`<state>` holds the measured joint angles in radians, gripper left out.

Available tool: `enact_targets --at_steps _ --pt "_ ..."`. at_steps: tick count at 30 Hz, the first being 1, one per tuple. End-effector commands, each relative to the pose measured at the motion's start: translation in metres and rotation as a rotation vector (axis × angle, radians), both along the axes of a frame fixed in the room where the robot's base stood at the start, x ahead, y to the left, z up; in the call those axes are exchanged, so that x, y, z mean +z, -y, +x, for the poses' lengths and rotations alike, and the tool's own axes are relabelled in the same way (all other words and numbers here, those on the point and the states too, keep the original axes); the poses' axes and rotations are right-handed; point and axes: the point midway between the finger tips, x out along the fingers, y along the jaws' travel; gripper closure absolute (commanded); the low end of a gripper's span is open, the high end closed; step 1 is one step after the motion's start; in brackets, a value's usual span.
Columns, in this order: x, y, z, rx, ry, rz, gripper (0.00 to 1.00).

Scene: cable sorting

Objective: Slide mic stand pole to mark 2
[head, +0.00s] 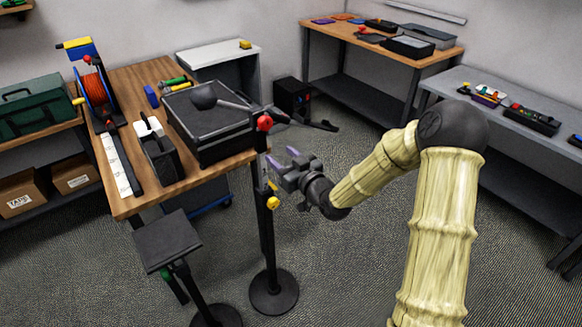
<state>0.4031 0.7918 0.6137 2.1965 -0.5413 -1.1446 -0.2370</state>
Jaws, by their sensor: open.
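The mic stand (269,238) stands upright on the floor on a round black base (272,292), right of the wooden workbench. Its dark pole (263,160) rises to a red knob (264,122), where a boom carries a round dark mic (204,97) to the left over a tray. A yellow knob (272,202) sits partway up the pole. Small yellow marking shows just above that knob; no mark number is readable. My gripper (283,158) is open, its purple-tipped fingers pointing left at the pole, just right of it below the red knob. I cannot tell whether they touch it.
The wooden workbench (128,203) holds a black tray (211,145), a red cable reel (97,88) and a tape dispenser (158,155). A second stand with a flat black top (167,241) stands front left. Carpet is clear right of the mic stand.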

Motion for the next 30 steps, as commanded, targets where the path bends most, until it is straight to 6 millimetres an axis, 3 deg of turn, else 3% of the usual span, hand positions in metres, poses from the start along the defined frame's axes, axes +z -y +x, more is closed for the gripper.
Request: enact_targets --at_steps 7,23,30 --pt "0.000 0.019 -0.028 -0.001 0.001 0.001 0.49" --pt "0.000 0.020 -0.031 0.000 -0.003 -0.003 0.49" --pt "-0.007 0.025 -0.041 -0.019 -0.153 -0.144 0.49"
